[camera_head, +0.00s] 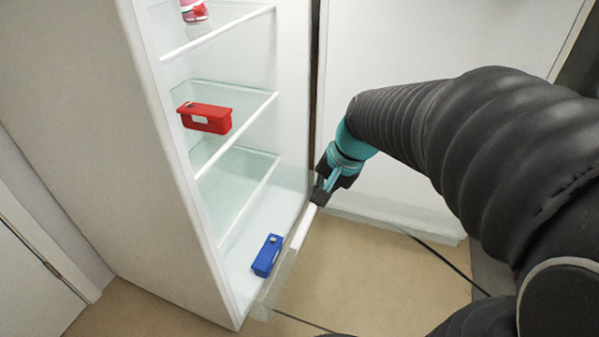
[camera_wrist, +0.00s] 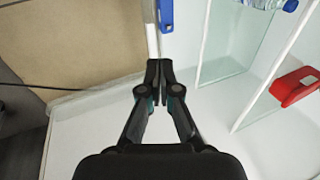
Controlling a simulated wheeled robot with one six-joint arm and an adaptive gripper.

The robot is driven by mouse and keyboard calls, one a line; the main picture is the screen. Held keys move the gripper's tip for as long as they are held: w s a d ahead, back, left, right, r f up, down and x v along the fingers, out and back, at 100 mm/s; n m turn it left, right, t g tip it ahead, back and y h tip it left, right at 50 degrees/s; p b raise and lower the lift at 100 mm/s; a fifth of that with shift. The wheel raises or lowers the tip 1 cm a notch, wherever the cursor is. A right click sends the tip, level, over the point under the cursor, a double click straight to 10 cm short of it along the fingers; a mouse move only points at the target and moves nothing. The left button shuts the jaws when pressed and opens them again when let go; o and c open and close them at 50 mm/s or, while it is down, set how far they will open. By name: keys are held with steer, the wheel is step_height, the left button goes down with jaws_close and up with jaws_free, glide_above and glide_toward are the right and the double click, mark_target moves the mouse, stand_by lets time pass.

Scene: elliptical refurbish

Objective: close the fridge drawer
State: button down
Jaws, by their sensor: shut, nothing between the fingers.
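The fridge (camera_head: 165,130) stands open, with its inner shelves showing. The drawer (camera_head: 292,256) is at the bottom, with a white front rim and a clear front below it. A blue box (camera_head: 267,255) lies inside the drawer. How far the drawer stands out is hard to tell. My gripper (camera_head: 319,196) is shut and empty at the drawer's far front corner. In the wrist view my gripper (camera_wrist: 158,66) has its fingertips together at the end of the white drawer rim (camera_wrist: 152,38). I cannot tell whether they touch it.
A red box (camera_head: 205,117) sits on a middle shelf, and a pink-and-white item (camera_head: 194,10) is on the upper shelf. The open fridge door (camera_head: 400,120) stands behind my arm. A dark cable (camera_head: 445,262) crosses the bare floor (camera_head: 365,285). The wrist view also shows a blue-capped bottle (camera_wrist: 262,4).

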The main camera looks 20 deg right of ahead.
steer(key=w+d+f+m+t+y+b, duration=0.1)
steer(key=w+d+f+m, duration=0.45)
steer(key=f, duration=0.35)
steer(key=w+d+f+m+y, duration=0.2)
steer(key=w+d+f+m, duration=0.4)
steer(key=f, duration=0.4)
steer(key=w+d+f+m+t+y+b, duration=0.1)
steer(key=w+d+f+m, duration=0.5)
steer(key=f, duration=0.3)
steer(key=a+r+x, duration=0.1)
steer(key=x, duration=1)
steer(key=shift+w+a, duration=0.4)
steer(key=shift+a, duration=0.1)
steer(key=shift+w+b, duration=0.1)
steer(key=shift+b, duration=0.2)
